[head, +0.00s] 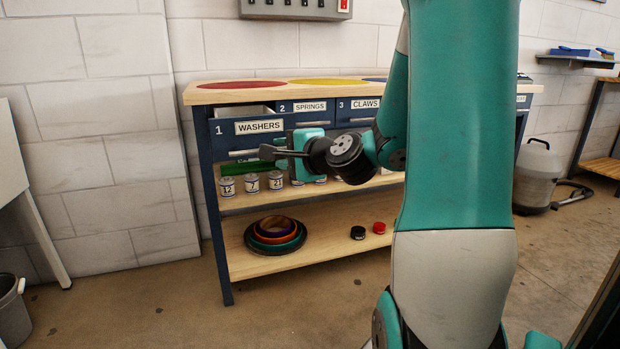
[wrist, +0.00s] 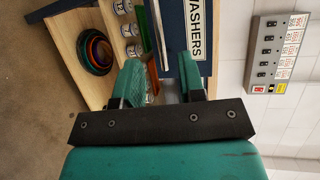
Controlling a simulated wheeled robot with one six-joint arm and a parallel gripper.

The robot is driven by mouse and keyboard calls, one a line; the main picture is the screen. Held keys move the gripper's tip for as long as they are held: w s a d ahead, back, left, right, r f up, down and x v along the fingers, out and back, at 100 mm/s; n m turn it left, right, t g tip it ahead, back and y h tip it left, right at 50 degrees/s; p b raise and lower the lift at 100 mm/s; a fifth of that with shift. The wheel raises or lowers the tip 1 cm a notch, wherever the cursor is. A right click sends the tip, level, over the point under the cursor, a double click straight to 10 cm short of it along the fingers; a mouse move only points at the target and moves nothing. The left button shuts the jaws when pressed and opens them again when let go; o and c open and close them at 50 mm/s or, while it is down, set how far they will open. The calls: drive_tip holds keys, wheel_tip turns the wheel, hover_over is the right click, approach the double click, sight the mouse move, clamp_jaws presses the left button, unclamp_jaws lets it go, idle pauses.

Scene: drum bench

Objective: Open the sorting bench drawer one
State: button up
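Drawer one (head: 227,132), dark blue and labelled "1 WASHERS", stands partly pulled out at the left of the sorting bench (head: 214,205); its open top shows behind the front. Its label also shows in the wrist view (wrist: 196,28), turned sideways. The drawer's thin pale handle (wrist: 157,32) runs towards the space between my fingers. My gripper (head: 272,152) is in front of the lower part of the drawer front. In the wrist view its two teal fingers (wrist: 160,72) are apart, one on each side of the handle's line. Whether they touch the handle cannot be seen.
Drawers two (head: 303,107) and three (head: 358,104) look closed. Several numbered cans (head: 251,183) stand on the shelf below. A switch panel (wrist: 278,52) is on the wall. Floor in front of the bench is clear.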

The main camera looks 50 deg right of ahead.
drive_tip(key=b+v, duration=0.5)
drive_tip(key=v, duration=0.2)
drive_tip(key=shift+s+b, duration=0.25)
drive_tip(key=shift+b, duration=0.1)
drive_tip(key=shift+a, duration=0.1)
